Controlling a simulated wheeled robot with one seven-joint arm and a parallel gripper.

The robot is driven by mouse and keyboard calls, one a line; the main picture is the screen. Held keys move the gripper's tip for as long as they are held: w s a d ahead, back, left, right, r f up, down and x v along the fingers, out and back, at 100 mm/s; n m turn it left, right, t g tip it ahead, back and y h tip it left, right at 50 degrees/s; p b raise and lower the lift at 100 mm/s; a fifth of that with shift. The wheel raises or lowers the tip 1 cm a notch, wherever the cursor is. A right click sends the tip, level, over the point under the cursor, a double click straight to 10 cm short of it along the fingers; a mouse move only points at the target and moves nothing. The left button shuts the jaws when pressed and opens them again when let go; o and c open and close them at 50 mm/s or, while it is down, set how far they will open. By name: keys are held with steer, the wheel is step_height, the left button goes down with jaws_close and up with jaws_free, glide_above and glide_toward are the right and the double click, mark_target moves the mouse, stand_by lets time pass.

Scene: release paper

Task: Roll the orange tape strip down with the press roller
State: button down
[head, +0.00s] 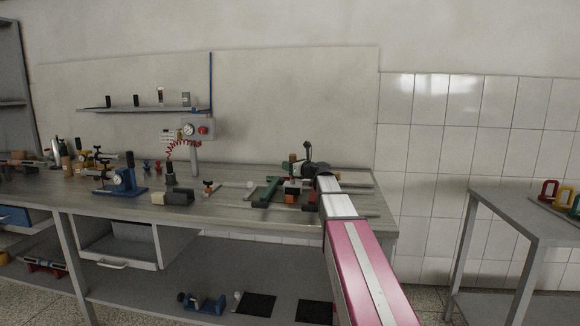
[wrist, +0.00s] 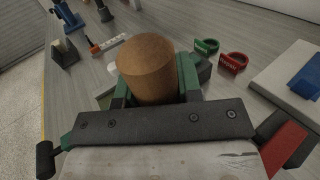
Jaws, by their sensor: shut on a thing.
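My gripper (wrist: 153,82) has green fingers on both sides of a brown wooden-looking cylinder (wrist: 147,58) and is shut on it. The cylinder could be the press roller's handle; no roller wheel shows. In the head view my gripper (head: 291,184) is over the right part of the bench, small and partly hidden by dark parts.
A pale board (wrist: 276,77) with a blue piece (wrist: 306,79) is at right. A blue press (head: 123,181) and dark blocks (head: 178,196) stand farther left on the bench (head: 225,208).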

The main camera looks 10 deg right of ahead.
steer(key=shift+s, duration=0.15)
steer(key=shift+s+a+f, duration=0.1)
steer(key=shift+s+a, duration=0.15)
steer(key=shift+s, duration=0.4)
stand_by(0.4)
step_height(320, 180, up, 7)
stand_by(0.9)
stand_by(0.4)
